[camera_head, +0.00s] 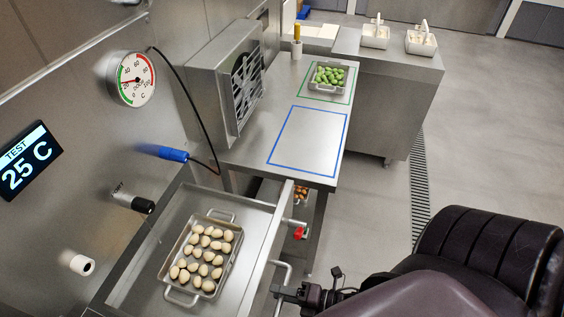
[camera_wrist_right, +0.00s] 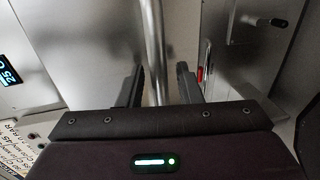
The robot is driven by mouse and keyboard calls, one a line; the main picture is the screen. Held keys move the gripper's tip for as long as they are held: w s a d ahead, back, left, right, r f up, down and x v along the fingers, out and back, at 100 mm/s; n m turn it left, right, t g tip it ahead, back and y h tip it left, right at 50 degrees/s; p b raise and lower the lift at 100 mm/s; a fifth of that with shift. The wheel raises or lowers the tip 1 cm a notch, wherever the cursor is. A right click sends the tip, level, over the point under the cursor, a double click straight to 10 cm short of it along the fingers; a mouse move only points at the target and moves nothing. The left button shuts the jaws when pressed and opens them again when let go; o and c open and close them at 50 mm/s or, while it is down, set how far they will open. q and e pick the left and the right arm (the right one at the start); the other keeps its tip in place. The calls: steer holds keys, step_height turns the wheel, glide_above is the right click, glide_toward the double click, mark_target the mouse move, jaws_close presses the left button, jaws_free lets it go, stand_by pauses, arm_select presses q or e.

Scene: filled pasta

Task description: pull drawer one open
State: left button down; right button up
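The drawer (camera_head: 253,256) stands out from the steel wall, with its inside visible from above. A metal tray (camera_head: 228,264) with several pale round pieces lies in it. Its bar handle (camera_head: 287,272) is on the front face. My right gripper (camera_head: 287,293) is at this handle. In the right wrist view the handle bar (camera_wrist_right: 154,45) runs between the two fingers of my right gripper (camera_wrist_right: 160,80). The fingers are apart, with visible gaps beside the bar. My left gripper is not in view. No number label shows on the drawer front.
Behind is a steel table (camera_head: 262,149) with blue and green outlines and a tray of green pieces (camera_head: 329,77). A dial (camera_head: 132,79) and a display (camera_head: 27,161) are on the wall. Floor at right is clear.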

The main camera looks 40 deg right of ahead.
steer(key=shift+s, duration=0.1)
steer(key=b+v, duration=0.1)
steer(key=v, duration=0.6)
steer(key=shift+s+d, duration=0.2)
steer(key=shift+d, duration=0.05)
stand_by(0.4)
